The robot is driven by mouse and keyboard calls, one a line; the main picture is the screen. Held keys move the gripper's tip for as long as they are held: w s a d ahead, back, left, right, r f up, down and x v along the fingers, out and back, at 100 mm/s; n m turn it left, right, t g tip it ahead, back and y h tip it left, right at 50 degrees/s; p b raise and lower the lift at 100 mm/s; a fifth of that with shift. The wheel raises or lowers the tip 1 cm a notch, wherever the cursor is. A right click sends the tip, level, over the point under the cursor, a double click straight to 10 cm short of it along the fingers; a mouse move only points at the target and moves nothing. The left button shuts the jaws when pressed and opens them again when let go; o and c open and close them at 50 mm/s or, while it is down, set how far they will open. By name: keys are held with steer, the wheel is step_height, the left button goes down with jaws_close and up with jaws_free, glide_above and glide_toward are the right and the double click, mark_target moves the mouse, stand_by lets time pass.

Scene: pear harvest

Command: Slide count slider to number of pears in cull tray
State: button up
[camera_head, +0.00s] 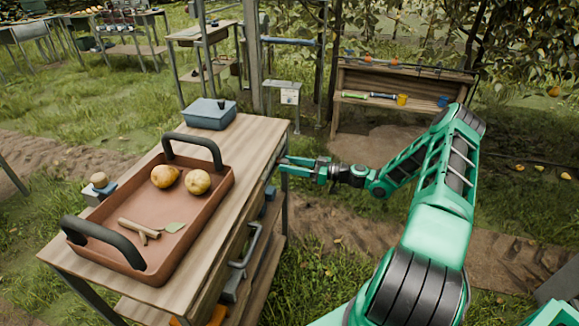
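A reddish-brown tray (119,242) with two dark handles sits on the wooden table at left; I cannot tell from any label that it is the cull tray. In it lie two yellow-brown pears, one on the left (165,177) and one on the right (197,182), plus a forked twig (139,230) and a green leaf (174,227). My gripper (284,166) points left at the table's right edge, its fingers apart with nothing seen between them. I cannot make out a count slider clearly.
The table (262,131) also holds a blue-grey box (210,115) at its far end and a small block with a round tan object (99,180) left of the tray. A shelf bench (350,108) with tools stands behind. Grass and dirt path lie right of the table.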

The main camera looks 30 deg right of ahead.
steer(key=v, duration=1)
steer(key=shift+s+d, duration=0.25)
steer(key=shift+d, duration=0.1)
steer(key=shift+a, duration=0.1)
